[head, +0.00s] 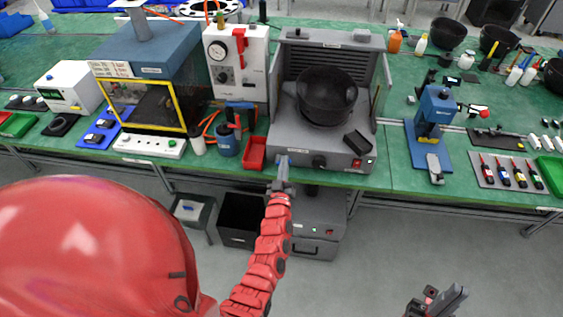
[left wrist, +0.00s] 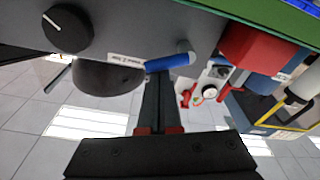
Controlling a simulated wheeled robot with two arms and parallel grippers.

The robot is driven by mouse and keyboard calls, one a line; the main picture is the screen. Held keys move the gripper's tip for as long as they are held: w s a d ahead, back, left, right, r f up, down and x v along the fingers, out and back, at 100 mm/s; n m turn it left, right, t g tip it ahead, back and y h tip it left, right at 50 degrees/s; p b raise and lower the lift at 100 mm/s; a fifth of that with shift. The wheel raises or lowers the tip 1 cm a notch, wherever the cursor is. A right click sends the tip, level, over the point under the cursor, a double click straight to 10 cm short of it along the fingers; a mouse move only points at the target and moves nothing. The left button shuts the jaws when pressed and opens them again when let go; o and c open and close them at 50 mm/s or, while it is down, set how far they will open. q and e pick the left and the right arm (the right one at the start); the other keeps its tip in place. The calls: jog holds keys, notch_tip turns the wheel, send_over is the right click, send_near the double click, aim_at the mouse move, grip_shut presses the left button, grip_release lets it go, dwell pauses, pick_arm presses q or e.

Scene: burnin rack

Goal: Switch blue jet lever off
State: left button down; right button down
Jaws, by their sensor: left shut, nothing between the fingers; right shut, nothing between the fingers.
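The blue jet lever (head: 282,160) is at the lower left of the front face of the grey fume-box unit (head: 300,142). In the left wrist view the blue lever (left wrist: 168,62) lies nearly level in the picture, with a grey pivot at its right end. My left gripper (head: 284,176) is shut and empty, just in front of the lever. In the left wrist view its fingertips (left wrist: 160,78) are just below the lever; I cannot tell whether they touch. My right gripper (head: 447,299) is shut and empty, low at the right, away from the bench.
A black knob (left wrist: 67,29) is on the same front face. A red bin (head: 254,153) stands left of the unit, beside a blue container (head: 227,142). A black pot (head: 326,97) sits inside the unit. The floor before the bench at right is clear.

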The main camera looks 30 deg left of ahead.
pick_arm(q)
jog(key=shift+w+d+f+m+h, duration=0.1)
jog(key=shift+d+f+m+h, duration=0.1)
jog(key=shift+m, duration=0.6)
jog(key=shift+d+f+m+h, duration=0.1)
jog(key=shift+f+m+h, duration=0.1)
jog(key=shift+m, duration=0.6)
jog(key=shift+w+d+f+m+h, duration=0.1)
jog(key=shift+f+m, duration=0.1)
jog(key=shift+m, duration=0.6)
jog(key=s+d+r+b, duration=0.2)
jog(key=s+d+b, duration=0.1)
jog(key=s, duration=0.5)
jog(key=shift+s+r, duration=0.25)
jog(key=shift+s, duration=0.1)
